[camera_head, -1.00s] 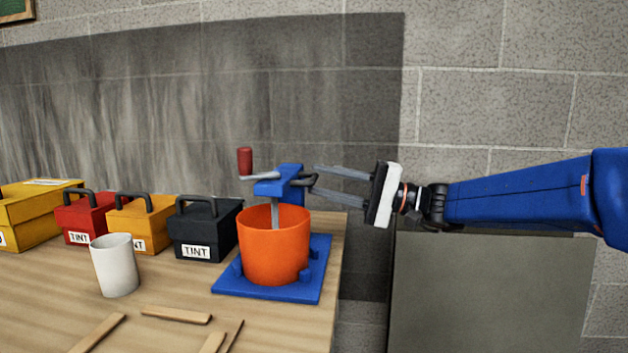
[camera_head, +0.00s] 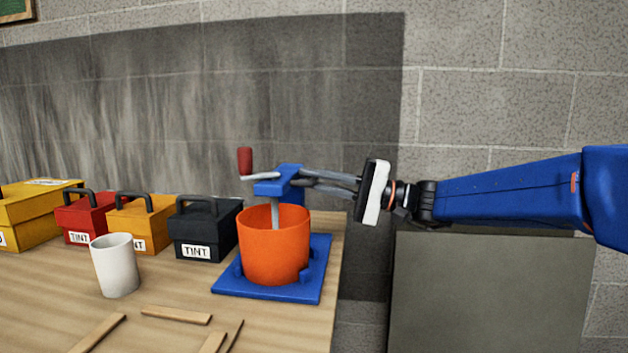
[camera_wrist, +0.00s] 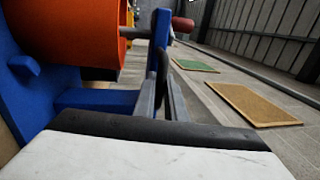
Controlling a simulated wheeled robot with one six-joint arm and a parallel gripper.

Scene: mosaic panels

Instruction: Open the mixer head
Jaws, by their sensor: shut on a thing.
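The mixer head (camera_head: 272,187) is a blue block with a crank and red knob (camera_head: 245,161). It sits level over the orange bucket (camera_head: 272,250), with its grey shaft reaching down into the bucket. The bucket stands on the mixer's blue base (camera_head: 265,291). My gripper (camera_head: 304,178) reaches in from the right, its long grey fingers shut on the dark handle at the right side of the head. The handle is mostly hidden by the fingers. In the wrist view the fingers (camera_wrist: 163,95) close on the dark handle (camera_wrist: 163,64), beside the blue head (camera_wrist: 161,28) and the orange bucket (camera_wrist: 75,25).
Black (camera_head: 203,231), orange (camera_head: 140,224) and red (camera_head: 85,217) tint boxes and a yellow box (camera_head: 35,215) line the table's back. A white cup (camera_head: 115,265) and several wooden sticks (camera_head: 177,315) lie in front. The wall is behind.

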